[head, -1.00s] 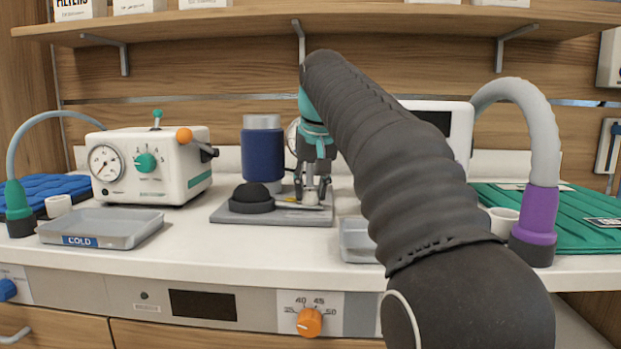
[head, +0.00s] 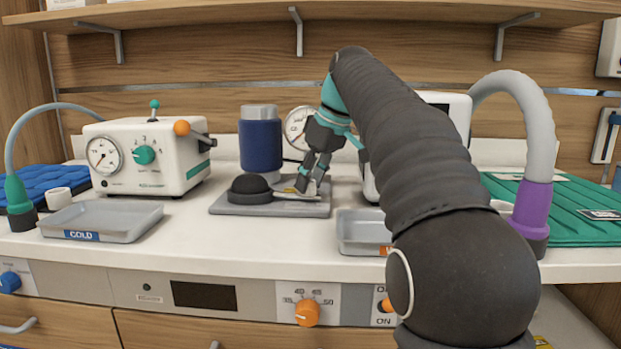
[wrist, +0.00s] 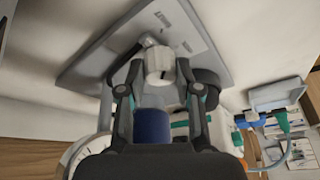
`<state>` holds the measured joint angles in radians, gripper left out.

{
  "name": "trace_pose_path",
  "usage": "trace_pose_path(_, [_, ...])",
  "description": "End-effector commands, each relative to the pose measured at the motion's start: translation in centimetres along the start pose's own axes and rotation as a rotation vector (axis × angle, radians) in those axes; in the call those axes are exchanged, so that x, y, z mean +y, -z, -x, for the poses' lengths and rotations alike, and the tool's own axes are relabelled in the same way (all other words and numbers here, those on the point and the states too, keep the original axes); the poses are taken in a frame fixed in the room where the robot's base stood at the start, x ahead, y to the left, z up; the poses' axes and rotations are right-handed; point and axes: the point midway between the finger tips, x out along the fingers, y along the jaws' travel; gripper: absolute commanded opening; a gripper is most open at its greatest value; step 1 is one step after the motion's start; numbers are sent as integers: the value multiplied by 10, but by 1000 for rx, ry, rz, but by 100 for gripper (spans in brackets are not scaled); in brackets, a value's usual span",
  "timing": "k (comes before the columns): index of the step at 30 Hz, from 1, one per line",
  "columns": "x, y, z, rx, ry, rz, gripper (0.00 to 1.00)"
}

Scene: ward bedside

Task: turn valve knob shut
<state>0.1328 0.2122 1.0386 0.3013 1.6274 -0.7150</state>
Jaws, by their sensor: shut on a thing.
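My gripper (head: 309,184) is at the right part of a grey base plate (head: 232,210) on the counter, leaning with its fingers pointing down. In the wrist view my gripper (wrist: 158,75) has one finger on each side of a whitish round valve knob (wrist: 158,58), shut on it. The knob has a short dark mark on its side. In the head view the fingers mostly hide the knob.
A white box with gauge and dials (head: 145,157) stands at left. A grey COLD tray (head: 105,222) lies before it, another tray (head: 362,230) at right. A round gauge (head: 298,125) is behind my gripper. A shelf (head: 400,12) runs above. A purple-ended hose (head: 532,210) stands at right.

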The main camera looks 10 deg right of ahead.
Motion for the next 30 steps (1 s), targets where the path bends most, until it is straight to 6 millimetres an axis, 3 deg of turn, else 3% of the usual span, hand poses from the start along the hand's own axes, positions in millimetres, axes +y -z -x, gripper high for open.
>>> trace_pose_path(17, [0, 0, -1, -3, 15, 33, 0])
trace_pose_path(18, [0, 0, -1, -3, 15, 33, 36])
trace_pose_path(21, [0, 0, -1, -3, 15, 32, 58])
trace_pose_path(30, [0, 0, 0, -2, 14, 32, 58])
